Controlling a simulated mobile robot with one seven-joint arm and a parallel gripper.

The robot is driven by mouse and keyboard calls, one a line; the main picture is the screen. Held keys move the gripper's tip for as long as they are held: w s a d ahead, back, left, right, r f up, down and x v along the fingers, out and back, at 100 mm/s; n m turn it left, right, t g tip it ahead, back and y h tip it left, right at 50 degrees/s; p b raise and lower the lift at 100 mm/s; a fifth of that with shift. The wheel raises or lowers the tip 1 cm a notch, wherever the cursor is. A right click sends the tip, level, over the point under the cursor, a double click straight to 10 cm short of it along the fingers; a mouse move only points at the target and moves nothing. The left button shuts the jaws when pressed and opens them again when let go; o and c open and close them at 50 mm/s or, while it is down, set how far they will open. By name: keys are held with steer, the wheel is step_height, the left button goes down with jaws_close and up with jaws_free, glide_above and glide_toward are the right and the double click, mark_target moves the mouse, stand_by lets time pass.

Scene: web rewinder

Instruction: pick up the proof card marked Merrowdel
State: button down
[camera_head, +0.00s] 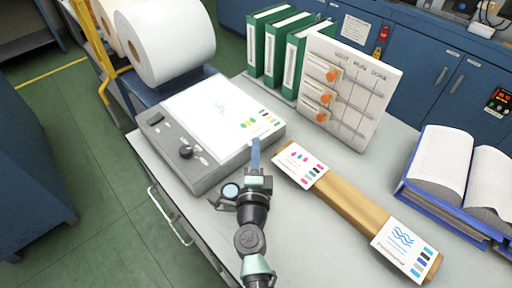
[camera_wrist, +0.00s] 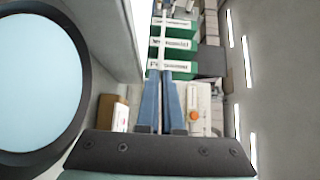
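Three printed cards show in the head view; I cannot read a name on any. One with pink drops (camera_head: 301,164) lies on the left end of the wooden board (camera_head: 345,207). One with blue waves (camera_head: 402,246) lies on its right end.
The grey light box (camera_head: 197,182) is left of my gripper, with a white paper roll (camera_head: 165,40) behind it. Green binders (camera_head: 283,50) and a board with orange knobs (camera_head: 352,88) stand at the back. An open book (camera_head: 442,165) lies right. Bare table (camera_head: 320,240) shows in front.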

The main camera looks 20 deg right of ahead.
steer(key=s+a+r+p, duration=0.2)
steer(key=s+a, duration=0.1)
steer(key=s, duration=0.3)
steer(key=s+a+r+p, duration=0.2)
steer(key=s+a+p, duration=0.1)
steer(key=s, duration=0.3)
steer(key=shift+s+r, duration=0.35)
steer(key=shift+r, duration=0.05)
